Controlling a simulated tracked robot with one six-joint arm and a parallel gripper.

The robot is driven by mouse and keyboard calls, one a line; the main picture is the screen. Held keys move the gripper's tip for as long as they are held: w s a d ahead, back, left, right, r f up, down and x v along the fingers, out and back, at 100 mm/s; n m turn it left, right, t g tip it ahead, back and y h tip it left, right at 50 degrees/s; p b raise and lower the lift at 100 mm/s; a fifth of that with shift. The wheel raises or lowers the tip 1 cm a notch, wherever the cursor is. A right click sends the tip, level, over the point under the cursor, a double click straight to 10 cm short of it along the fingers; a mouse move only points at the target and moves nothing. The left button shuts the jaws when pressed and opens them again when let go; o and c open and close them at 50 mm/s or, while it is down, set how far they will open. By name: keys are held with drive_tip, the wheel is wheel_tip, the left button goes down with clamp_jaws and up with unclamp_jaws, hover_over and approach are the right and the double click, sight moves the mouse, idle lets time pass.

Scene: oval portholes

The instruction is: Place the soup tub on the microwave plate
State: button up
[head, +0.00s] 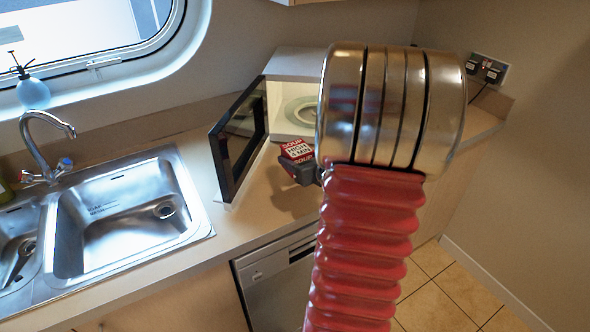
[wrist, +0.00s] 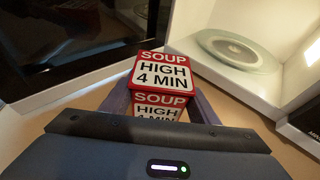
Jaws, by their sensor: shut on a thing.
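The soup tub (wrist: 162,78) is a red and white box labelled "SOUP HIGH 4 MIN". It also shows in the head view (head: 297,151), in front of the open microwave. My gripper (head: 303,172) is shut on the tub, its dark fingers at the tub's sides in the wrist view (wrist: 160,104). My arm hides part of the gripper and the microwave in the head view. The microwave plate (wrist: 238,50) is a round, pale glass disc inside the microwave, beyond the tub and to its right. It is partly visible in the head view (head: 301,111) and looks empty.
The microwave door (head: 240,138) stands open left of the tub. The microwave's front edge (wrist: 225,83) and side wall (wrist: 312,52) border the plate. A steel sink (head: 125,212) lies left, with a tap (head: 45,150). Bare worktop (head: 255,212) lies in front of the microwave.

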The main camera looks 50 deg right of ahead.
drive_tip(key=shift+f, duration=1.95)
drive_tip(key=o, duration=1.3)
drive_tip(key=shift+f, duration=0.1)
drive_tip(key=shift+s+a+r, duration=0.1)
drive_tip(key=shift+s+r, duration=0.2)
drive_tip(key=shift+s, duration=0.25)
drive_tip(key=v, duration=1)
drive_tip(key=shift+s+a+r, duration=0.15)
drive_tip(key=shift+s+r, duration=0.05)
drive_tip(key=shift+s, duration=0.15)
